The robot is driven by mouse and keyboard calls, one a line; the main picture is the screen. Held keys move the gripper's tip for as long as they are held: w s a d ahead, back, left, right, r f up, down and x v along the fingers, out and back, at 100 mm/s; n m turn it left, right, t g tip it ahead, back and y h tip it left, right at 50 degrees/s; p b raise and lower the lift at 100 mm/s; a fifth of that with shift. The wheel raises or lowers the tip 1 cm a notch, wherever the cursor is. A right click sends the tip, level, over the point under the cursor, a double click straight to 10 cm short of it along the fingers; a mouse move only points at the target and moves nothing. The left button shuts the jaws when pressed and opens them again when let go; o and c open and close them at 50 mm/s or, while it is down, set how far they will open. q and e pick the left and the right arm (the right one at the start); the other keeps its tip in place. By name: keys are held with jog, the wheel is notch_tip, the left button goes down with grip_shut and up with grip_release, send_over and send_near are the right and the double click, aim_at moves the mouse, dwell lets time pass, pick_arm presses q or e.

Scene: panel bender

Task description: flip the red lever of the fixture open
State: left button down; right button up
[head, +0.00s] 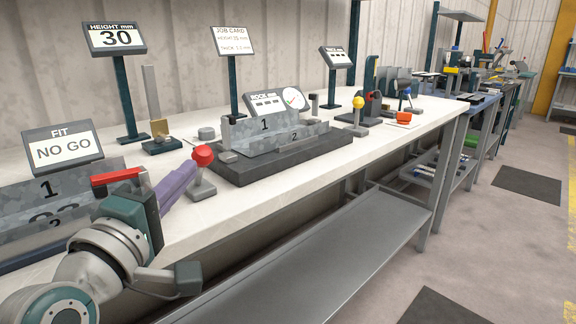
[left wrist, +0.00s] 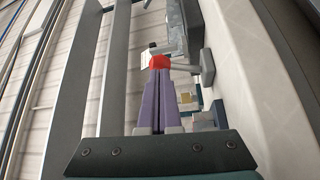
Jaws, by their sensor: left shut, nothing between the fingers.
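The red lever (head: 203,156) has a round red knob on a grey stem and stands near the front edge of the bench, left of the dark fixture base (head: 290,153). Its knob also shows in the left wrist view (left wrist: 159,62), with the grey stem running right. My left gripper (head: 192,170) has long purple fingers, shut together and empty. Their tips (left wrist: 159,76) are at the red knob and partly overlap it in the wrist view. I cannot tell whether they touch it. The right gripper is in neither view.
A second lever with a yellow knob (head: 358,102) stands to the right. A red bar (head: 118,177) lies by the left grey block, behind my gripper. A FIT sign (head: 62,147) reads NO GO.

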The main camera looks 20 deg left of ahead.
pick_arm(q)
jog(key=shift+w+a, duration=0.15)
jog(key=shift+w, duration=0.45)
jog(key=shift+r, duration=0.1)
